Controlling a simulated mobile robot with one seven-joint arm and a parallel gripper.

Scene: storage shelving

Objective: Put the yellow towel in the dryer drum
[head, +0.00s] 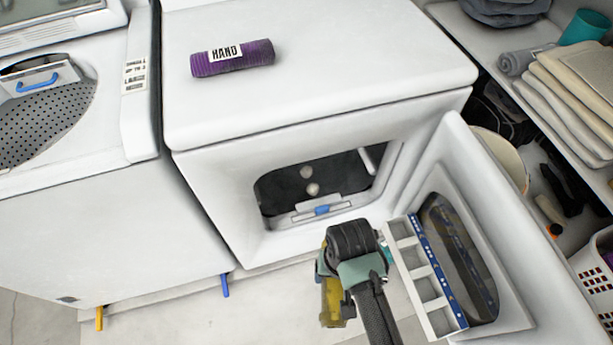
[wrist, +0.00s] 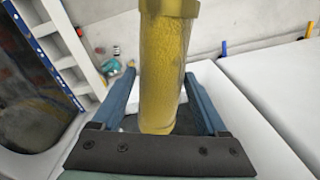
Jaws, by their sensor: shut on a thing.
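A rolled yellow towel (head: 333,303) hangs at my gripper (head: 328,268) in the head view, in front of the dryer and mostly hidden by my arm. In the wrist view the towel (wrist: 168,70) stands lengthwise between the two blue fingers of my gripper (wrist: 165,100), which is shut on it. The white dryer (head: 310,75) has its door (head: 465,190) swung open to the right. The dryer drum (head: 315,185) shows dark through the opening, beyond my gripper. The towel is outside the drum.
A purple rolled towel (head: 232,58) with a HAND label lies on the dryer top. A washer (head: 90,200) stands at left. A white slotted rack (head: 425,275) is by the open door. Shelves with folded towels (head: 570,90) and a white basket (head: 597,275) are at right.

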